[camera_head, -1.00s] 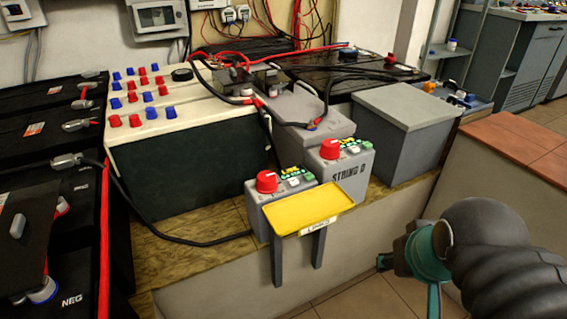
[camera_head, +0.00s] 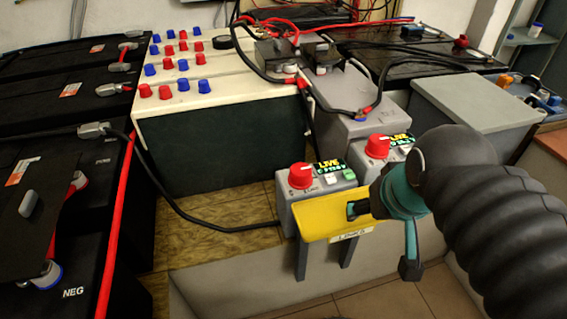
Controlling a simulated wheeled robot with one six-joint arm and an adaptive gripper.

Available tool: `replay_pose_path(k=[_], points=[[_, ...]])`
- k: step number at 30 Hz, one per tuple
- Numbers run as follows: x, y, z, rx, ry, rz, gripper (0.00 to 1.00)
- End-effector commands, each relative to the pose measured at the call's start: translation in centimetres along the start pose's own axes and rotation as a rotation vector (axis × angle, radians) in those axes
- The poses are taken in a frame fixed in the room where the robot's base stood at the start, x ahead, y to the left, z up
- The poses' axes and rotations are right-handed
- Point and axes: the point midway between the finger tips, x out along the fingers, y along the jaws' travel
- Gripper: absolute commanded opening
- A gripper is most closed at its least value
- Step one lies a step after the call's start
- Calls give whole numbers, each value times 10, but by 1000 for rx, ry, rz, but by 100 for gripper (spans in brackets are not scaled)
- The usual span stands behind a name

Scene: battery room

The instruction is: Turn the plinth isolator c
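Two grey isolator boxes with red knobs stand on the plinth. The front box (camera_head: 288,222) has a red knob (camera_head: 301,176) and a small display reading LIVE in green. The rear box has a red knob (camera_head: 377,147) and its own LIVE display; my arm hides much of it. I cannot read a letter C on either box.
A white-topped battery case (camera_head: 222,113) with red and blue caps stands behind. A black cable (camera_head: 205,229) runs to the front box. Black batteries (camera_head: 60,185) line the left. A grey box (camera_head: 475,105) stands behind my arm. Tiled floor is clear in front.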

Motion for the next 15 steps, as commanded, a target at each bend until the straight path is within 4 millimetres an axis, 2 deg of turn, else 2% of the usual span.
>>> replay_pose_path(k=[5, 9, 15], points=[[-16, -18, -46, -93, -105, -35, 74], [-26, -41, -88, -191, -210, -67, 74], [-32, -78, -136, -323, -347, -105, 74]])
